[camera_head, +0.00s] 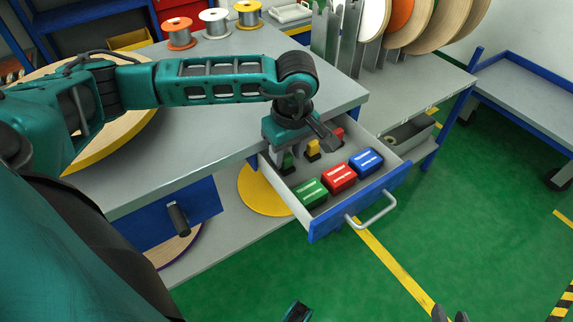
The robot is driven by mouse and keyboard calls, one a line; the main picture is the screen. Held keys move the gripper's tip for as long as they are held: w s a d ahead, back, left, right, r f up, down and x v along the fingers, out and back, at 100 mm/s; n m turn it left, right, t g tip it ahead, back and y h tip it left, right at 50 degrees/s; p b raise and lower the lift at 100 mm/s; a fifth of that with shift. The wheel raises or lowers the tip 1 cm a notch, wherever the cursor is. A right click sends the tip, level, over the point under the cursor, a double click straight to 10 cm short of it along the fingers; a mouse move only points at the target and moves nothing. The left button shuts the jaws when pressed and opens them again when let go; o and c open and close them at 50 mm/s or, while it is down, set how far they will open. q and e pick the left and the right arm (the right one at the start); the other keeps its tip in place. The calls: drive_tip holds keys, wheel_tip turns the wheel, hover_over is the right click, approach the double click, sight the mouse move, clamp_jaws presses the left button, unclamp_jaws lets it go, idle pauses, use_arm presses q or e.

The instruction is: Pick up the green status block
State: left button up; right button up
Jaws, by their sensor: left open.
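The blue-fronted drawer (398,184) is pulled out of the workbench. In its front row are a green block (310,193), a red block (339,177) and a blue block (366,160), each with pale markings on top. Behind them stand a smaller green piece (288,162), a yellow piece (313,149) and a red piece. I cannot tell by a label which green one is the status block. My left gripper (287,160) points down into the drawer, open, with its fingers about the smaller green piece; contact is unclear. Dark tips at the bottom edge look like my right gripper (450,315).
Several wire spools (214,23) stand at the back of the grey bench top (220,135). Large reels (400,22) stand in a rack at the back right. The drawer handle (372,210) sticks out over open green floor (480,225).

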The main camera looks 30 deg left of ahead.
use_arm(q)
wheel_tip(320, 180, down, 3)
drive_tip(key=shift+a+r, duration=0.15)
drive_tip(key=shift+r, duration=0.15)
drive_tip(key=c, duration=0.8)
